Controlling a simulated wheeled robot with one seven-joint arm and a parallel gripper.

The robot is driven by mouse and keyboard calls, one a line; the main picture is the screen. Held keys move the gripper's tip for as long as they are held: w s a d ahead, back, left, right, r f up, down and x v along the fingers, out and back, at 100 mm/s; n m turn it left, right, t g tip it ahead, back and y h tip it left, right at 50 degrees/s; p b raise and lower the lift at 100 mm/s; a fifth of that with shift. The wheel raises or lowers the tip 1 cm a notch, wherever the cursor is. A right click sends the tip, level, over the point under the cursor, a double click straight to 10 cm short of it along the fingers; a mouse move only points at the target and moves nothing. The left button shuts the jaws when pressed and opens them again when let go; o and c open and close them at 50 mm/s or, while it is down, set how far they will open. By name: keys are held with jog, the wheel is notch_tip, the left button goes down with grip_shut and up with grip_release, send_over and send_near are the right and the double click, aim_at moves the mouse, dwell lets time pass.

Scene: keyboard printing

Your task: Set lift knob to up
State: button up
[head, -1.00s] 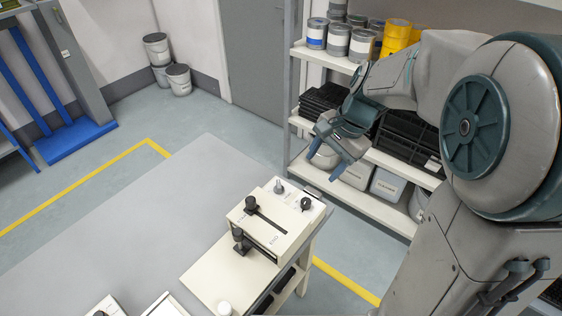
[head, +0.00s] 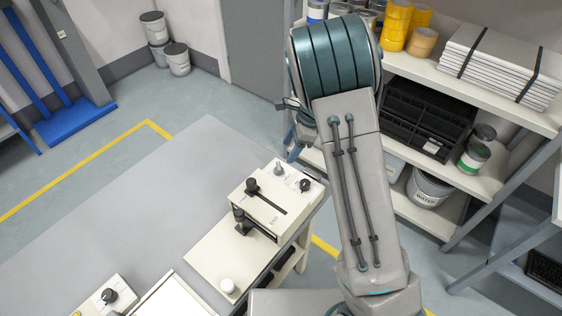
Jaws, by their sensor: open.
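A cream printing machine (head: 232,257) stands at the right end of the grey table. Its rear panel carries a black round knob (head: 304,185) and a small grey lever (head: 279,168). A black slot with a black slider knob (head: 251,185) is on its top, and another black knob (head: 239,215) is at its left side. A separate cream box with a black knob (head: 108,295) sits at the lower left. I cannot read which is the lift knob. My gripper (head: 296,143) is open, mostly hidden behind my arm, just behind the machine and apparently above it; contact cannot be judged.
The grey table (head: 130,220) is clear left of the machine. A white round knob (head: 228,286) and a white-framed panel (head: 172,300) are at the front. A shelf with cans, yellow rolls, black crates and a water bucket (head: 428,190) stands behind my arm.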

aim_at(279, 169)
jog(key=p+x, duration=0.1)
jog(key=x, duration=0.6)
jog(key=shift+a+f, duration=0.2)
jog(key=shift+f, duration=0.15)
jog(key=shift+c, duration=0.3)
jog(key=c, duration=0.9)
